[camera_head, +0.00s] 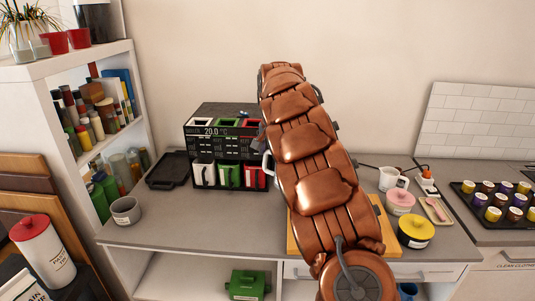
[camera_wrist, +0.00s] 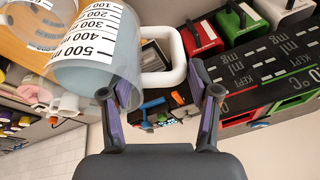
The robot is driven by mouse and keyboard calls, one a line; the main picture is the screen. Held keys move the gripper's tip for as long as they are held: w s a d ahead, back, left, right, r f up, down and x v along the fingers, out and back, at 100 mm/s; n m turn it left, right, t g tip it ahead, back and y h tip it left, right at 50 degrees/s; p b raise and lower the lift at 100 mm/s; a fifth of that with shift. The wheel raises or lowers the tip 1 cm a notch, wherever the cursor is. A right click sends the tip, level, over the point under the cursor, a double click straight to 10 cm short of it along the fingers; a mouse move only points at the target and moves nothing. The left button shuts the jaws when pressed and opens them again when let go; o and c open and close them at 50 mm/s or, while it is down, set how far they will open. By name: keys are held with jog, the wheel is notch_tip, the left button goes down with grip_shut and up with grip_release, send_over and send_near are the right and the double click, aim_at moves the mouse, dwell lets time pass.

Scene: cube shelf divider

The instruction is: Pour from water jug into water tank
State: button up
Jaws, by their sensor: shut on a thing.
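The water jug (camera_wrist: 118,52) is a clear measuring jug with a printed scale up to 500 ml and a pale bluish body. It appears tilted at the upper left of the wrist view. My gripper (camera_wrist: 158,80) is shut on its white loop handle (camera_wrist: 178,62). In the head view my copper arm hides the gripper and most of the jug. A black machine (camera_head: 225,152) reading 20.0 °C has white, green and red units in two rows. It lies right of the jug in the wrist view (camera_wrist: 268,72). I cannot tell which part is the water tank.
A white mug (camera_head: 391,179), pink pot (camera_head: 400,201) and yellow pot (camera_head: 416,231) stand right of my arm. Free counter lies before the machine.

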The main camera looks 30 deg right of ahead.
jog(key=shift+s+d+r+t+y, duration=0.3)
jog(key=shift+s+d+r+t, duration=0.2)
jog(key=shift+s+r+t, duration=0.3)
jog(key=shift+s+f, duration=0.2)
jog(key=shift+s+d+f+t+y, duration=0.15)
jog(key=shift+s+f+t, duration=0.1)
jog(key=shift+f, duration=0.1)
jog(key=shift+s+d+f+t+y, duration=0.1)
jog(key=shift+d+f+t+y, duration=0.05)
jog(key=shift+f+t, duration=0.15)
jog(key=shift+s+d+f+b, duration=0.15)
jog(key=shift+s+f+b, duration=0.3)
jog(key=shift+b, duration=0.8)
jog(key=shift+s+d+f+t+y+b, duration=0.1)
jog(key=shift+f+t+y+b, duration=0.3)
jog(key=shift+b, duration=0.9)
dwell(2.0)
jog(key=shift+s+d+r+m+t+y+b, duration=0.15)
jog(key=shift+s+m+t+y+b, duration=0.15)
jog(key=shift+t+b, duration=0.8)
dwell(0.7)
